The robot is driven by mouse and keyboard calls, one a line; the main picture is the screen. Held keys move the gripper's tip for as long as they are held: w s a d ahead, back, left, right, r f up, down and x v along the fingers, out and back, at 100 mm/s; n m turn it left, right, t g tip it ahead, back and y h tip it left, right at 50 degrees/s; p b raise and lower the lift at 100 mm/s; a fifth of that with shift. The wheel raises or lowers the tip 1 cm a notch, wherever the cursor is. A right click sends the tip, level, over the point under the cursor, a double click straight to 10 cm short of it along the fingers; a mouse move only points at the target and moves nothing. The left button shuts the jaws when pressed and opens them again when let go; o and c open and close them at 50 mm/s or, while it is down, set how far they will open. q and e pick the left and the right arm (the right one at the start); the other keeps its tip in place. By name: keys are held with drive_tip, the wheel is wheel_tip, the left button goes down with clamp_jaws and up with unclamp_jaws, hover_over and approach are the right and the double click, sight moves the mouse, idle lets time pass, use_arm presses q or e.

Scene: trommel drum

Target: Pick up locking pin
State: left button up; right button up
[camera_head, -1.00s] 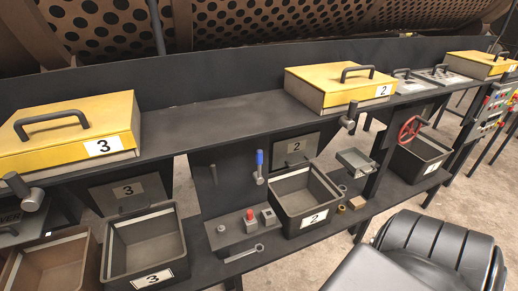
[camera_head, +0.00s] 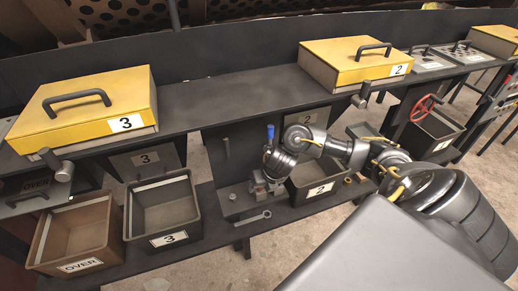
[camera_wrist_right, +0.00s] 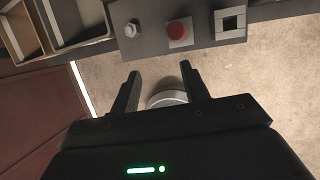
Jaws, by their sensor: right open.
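My right gripper (camera_head: 262,184) reaches in from the right, in front of the control ledge below the shelf. In the right wrist view my right gripper (camera_wrist_right: 160,86) is open, its two dark fingers apart with nothing held. A small grey knob (camera_head: 232,197) stands on the ledge and also shows in the wrist view (camera_wrist_right: 132,29). A blue-handled lever (camera_head: 270,132) rises just above the gripper. My left gripper is out of view.
A red button (camera_wrist_right: 178,32) and a square socket (camera_wrist_right: 229,22) sit on the ledge. Bin 3 (camera_head: 171,238) is left; bin 2 (camera_head: 318,188), partly behind my arm, is right. A pale round object (camera_wrist_right: 168,98) shows beyond the fingers.

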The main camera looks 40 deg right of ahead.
drive_tip(key=s+d+r+n+h, duration=0.1)
drive_tip(key=d+r+n, duration=0.2)
drive_tip(key=d+r, duration=0.1)
hover_over(260, 190)
drive_tip(key=s, duration=0.2)
drive_tip(key=shift+f, duration=2.8)
drive_tip(key=x, duration=0.4)
drive_tip(key=shift+w+d+f+b, duration=0.15)
drive_tip(key=shift+w+d+b, duration=0.2)
drive_tip(key=shift+w, duration=0.1)
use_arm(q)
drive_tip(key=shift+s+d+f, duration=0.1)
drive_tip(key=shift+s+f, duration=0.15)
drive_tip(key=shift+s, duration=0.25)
use_arm(e)
clamp_jaws()
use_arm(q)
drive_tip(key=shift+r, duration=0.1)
